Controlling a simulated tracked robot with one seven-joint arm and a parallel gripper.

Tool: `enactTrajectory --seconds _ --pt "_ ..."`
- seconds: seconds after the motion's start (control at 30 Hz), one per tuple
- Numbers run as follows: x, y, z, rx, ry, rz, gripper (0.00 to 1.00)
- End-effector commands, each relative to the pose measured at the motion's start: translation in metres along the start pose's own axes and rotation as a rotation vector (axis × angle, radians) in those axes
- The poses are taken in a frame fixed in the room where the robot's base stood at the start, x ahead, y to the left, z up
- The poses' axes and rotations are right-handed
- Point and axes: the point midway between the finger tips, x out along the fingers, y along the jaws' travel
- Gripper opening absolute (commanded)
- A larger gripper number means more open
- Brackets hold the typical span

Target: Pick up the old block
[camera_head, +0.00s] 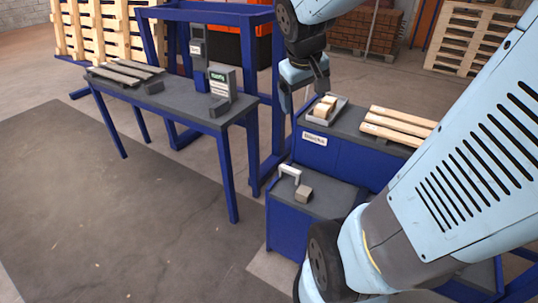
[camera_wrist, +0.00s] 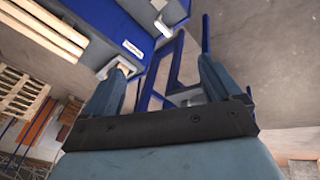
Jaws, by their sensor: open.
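Lighter wooden blocks (camera_head: 323,107) sit in a grey tray (camera_head: 337,115) on the higher bench. My gripper (camera_head: 304,94) is open and empty, pointing down in the air near the tray, apart from the worn block. Both fingers also show in the wrist view (camera_wrist: 165,68).
Wooden slats (camera_head: 398,126) lie on the higher bench (camera_head: 350,128) right of the tray. A dark-topped table (camera_head: 185,100) with boards and grey devices stands at left, beside a blue gantry frame (camera_head: 265,120). Pallets (camera_head: 470,40) stand behind. The floor at lower left is clear.

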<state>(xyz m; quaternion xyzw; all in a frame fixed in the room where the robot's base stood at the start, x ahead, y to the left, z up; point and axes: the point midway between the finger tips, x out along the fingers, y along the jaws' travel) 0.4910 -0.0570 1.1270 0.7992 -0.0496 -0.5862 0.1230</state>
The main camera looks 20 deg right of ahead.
Motion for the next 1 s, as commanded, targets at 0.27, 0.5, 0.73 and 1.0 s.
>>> enactTrajectory --seconds 0.27,0.5,0.73,1.0 --pt "0.074 0.026 -0.032 -0.118 -0.113 0.046 0.92" --pt "0.145 0.043 -0.049 -0.228 -0.187 0.039 0.92" --pt "0.219 0.054 -0.054 -0.330 -0.239 -0.007 0.92" --pt "0.308 0.057 -0.047 -0.433 -0.267 -0.101 0.92"
